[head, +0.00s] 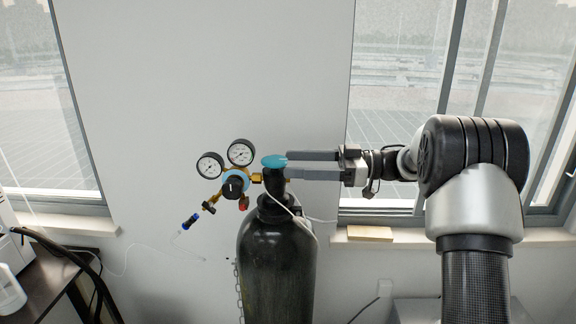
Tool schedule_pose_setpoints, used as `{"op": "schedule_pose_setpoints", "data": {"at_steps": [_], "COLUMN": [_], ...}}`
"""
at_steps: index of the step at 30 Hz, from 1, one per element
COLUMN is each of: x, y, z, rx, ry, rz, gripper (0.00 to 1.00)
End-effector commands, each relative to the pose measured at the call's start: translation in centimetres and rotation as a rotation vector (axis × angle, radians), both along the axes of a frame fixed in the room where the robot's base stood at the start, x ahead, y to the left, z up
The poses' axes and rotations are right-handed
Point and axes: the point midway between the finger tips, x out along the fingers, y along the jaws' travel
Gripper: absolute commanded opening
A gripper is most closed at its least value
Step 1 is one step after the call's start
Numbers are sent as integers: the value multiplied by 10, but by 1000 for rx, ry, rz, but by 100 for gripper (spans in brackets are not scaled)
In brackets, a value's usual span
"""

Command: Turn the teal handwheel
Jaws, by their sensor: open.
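The teal handwheel (273,161) sits on top of the valve of a dark gas cylinder (277,262) in the head view. My gripper (288,165) reaches in from the right with its two long grey fingers level, one above the other. The fingers are apart. The upper fingertip is at the wheel's right edge, and the lower one is beside the valve neck below the wheel. I cannot tell whether either finger touches the wheel or valve. Nothing is seen held between the fingers.
A brass regulator with two round gauges (240,153) sticks out left of the valve. A blue-ended hose fitting (190,221) hangs lower left. A thin white cable runs by the cylinder's shoulder. A wall and windows stand behind. A small wooden block (369,233) lies on the right sill.

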Motion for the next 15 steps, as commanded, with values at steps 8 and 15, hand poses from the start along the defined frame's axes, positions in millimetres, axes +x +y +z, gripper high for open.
{"op": "schedule_pose_setpoints", "data": {"at_steps": [8,15], "x": [-1,-3], "y": [-71,-121], "z": [-3,-2], "rx": [-1,-1], "ry": [0,-1], "rz": [-4,-2], "gripper": [62,62]}}
